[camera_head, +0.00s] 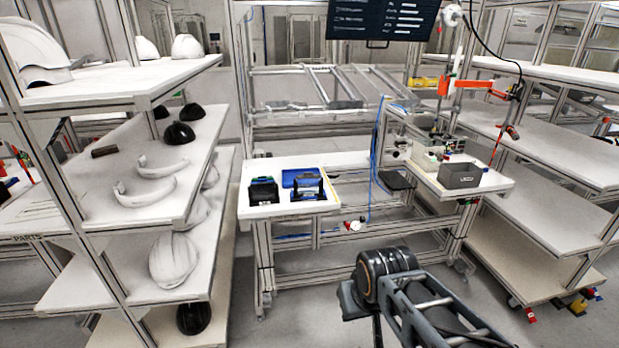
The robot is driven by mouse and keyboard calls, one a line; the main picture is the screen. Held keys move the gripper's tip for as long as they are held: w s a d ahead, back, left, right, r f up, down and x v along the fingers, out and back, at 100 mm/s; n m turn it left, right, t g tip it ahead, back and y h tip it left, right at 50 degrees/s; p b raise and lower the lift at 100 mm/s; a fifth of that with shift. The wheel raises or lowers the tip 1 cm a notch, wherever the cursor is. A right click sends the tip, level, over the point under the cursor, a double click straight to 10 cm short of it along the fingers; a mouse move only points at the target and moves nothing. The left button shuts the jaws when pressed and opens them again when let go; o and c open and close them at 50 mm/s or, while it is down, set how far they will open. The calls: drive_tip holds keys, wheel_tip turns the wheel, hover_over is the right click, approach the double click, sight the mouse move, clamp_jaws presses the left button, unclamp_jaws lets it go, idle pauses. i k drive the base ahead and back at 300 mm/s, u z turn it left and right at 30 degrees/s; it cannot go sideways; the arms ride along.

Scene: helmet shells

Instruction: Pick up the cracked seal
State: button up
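I cannot make out for certain which thing is the cracked seal, and no crack can be told at this size. Two curved white pieces lie on the middle board of the left shelf: a larger one (144,190) in front and a smaller one (162,170) behind it. A short dark bar (105,151) lies farther back on the same board. My arm shows at the lower right, in front of the workbench and well apart from the left shelf. The fingers of my gripper do not show.
Black domes (178,133) and white helmet shells (173,259) stand on the left shelf (150,82). The workbench (285,211) carries a black bin (263,191), a blue bin (307,186) and a grey box (460,175). Floor is clear between shelf and bench.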

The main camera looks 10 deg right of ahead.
sight(307, 175)
drive_tip(key=u, duration=0.2)
drive_tip(key=i, duration=1.55)
drive_tip(key=u, duration=0.9)
drive_tip(key=i, duration=0.45)
drive_tip(key=u, duration=0.1)
